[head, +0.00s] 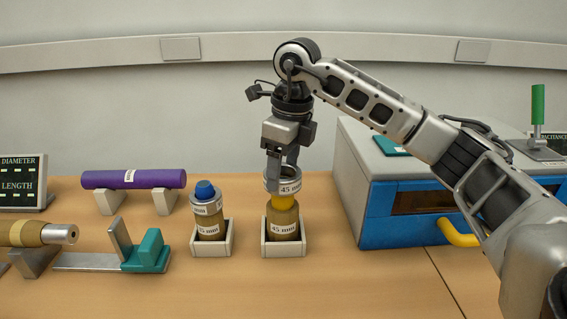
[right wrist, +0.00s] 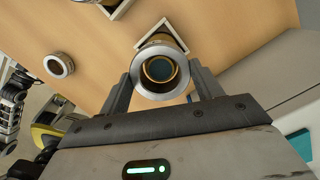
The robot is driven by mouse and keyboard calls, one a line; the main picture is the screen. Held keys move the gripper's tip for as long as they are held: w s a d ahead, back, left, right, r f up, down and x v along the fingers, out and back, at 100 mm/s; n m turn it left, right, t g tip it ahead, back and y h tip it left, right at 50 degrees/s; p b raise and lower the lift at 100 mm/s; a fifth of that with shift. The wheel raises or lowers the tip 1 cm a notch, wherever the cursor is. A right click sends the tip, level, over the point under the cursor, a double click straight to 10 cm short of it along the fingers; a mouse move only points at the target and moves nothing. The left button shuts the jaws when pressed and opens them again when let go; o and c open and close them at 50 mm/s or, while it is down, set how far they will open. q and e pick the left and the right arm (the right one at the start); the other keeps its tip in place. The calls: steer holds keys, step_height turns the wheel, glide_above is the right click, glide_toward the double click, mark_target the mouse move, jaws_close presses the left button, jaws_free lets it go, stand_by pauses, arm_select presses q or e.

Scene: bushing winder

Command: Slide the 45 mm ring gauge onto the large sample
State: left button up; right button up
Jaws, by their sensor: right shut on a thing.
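The 45 mm ring gauge (head: 289,186) is a grey metal ring with a white label. My right gripper (head: 282,172) is shut on it, and it also shows between the fingers in the right wrist view (right wrist: 139,84). The large sample (head: 283,222) is a brown cylinder with a yellow upper part, upright in a white square holder (head: 283,249). The ring is at the top of the yellow part and nearly in line with it. I cannot tell whether the ring is around that top or just above it.
A smaller sample (head: 211,231) with a blue cap and a ring on it stands in a holder (head: 211,250) to the left. A purple cylinder (head: 150,179), a teal-jawed gauge (head: 148,252) and a blue-grey machine (head: 395,222) flank these. Another ring (right wrist: 59,65) lies on the table.

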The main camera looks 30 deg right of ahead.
steer(key=shift+f, duration=0.6)
stand_by(0.7)
steer(key=shift+f+b, duration=1)
steer(key=shift+f, duration=0.25)
steer(key=shift+f, duration=0.35)
stand_by(0.5)
stand_by(0.4)
steer(key=o, duration=1.1)
steer(key=shift+o, duration=0.2)
